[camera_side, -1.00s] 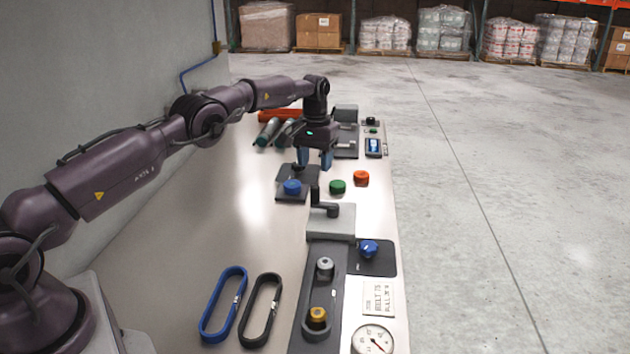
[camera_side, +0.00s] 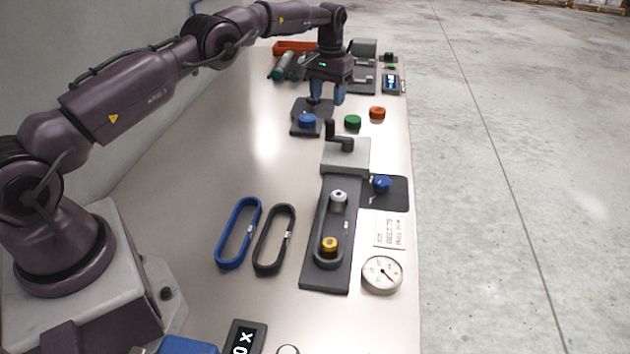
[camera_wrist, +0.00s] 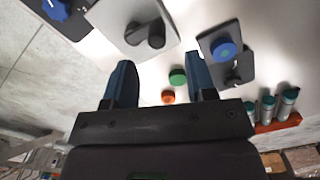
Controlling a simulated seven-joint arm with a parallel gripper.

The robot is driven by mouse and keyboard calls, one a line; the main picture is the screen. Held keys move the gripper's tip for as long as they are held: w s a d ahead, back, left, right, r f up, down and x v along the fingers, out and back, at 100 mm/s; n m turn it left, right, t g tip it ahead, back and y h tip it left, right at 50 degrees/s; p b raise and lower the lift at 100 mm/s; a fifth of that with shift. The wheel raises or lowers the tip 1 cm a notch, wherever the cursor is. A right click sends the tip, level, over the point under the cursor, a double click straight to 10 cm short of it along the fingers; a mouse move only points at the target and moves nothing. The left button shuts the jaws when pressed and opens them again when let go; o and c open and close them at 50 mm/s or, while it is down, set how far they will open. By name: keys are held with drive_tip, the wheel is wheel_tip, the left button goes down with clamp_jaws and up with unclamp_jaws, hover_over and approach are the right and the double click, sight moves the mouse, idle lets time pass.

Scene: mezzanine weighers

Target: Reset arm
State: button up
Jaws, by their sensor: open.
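My gripper (camera_side: 326,96) is open and empty at the far part of the table in the side view, its blue fingertips pointing down. It appears just behind and right of a blue knob (camera_side: 307,120) on a dark plate. In the wrist view the two fingers of my gripper (camera_wrist: 160,68) stand wide apart. Beyond them a green button (camera_wrist: 178,77) and an orange button (camera_wrist: 168,97) show in the gap. The blue knob (camera_wrist: 225,50) shows beyond the finger at the right. The exact height of the fingertips above the table is hard to tell.
A grey block with a black crank (camera_side: 345,155) stands nearer than the buttons. A dark plate with grey and yellow knobs (camera_side: 330,244), a dial gauge (camera_side: 382,274), a blue belt (camera_side: 238,232) and a black belt (camera_side: 274,238) lie in front. The table's middle left is clear.

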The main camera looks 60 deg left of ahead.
drive_tip(key=s+d+r+m+t, duration=0.1)
drive_tip(key=s+d+r, duration=0.4)
drive_tip(key=s+r, duration=0.2)
drive_tip(key=s+d+r+m, duration=0.1)
drive_tip(key=s+d+r, duration=0.3)
drive_tip(key=s+r, duration=0.3)
drive_tip(key=s+d+r+m+t, duration=0.1)
drive_tip(key=s+d, duration=0.1)
drive_tip(key=s, duration=0.5)
drive_tip(key=s+d+r+m+t, duration=0.1)
drive_tip(key=s+d+r+t, duration=0.1)
drive_tip(key=s, duration=0.6)
drive_tip(key=s+d+r+t, duration=0.2)
drive_tip(key=s+d, duration=0.2)
drive_tip(key=s, duration=0.3)
drive_tip(key=shift+s+m, duration=0.35)
drive_tip(key=shift+m, duration=0.05)
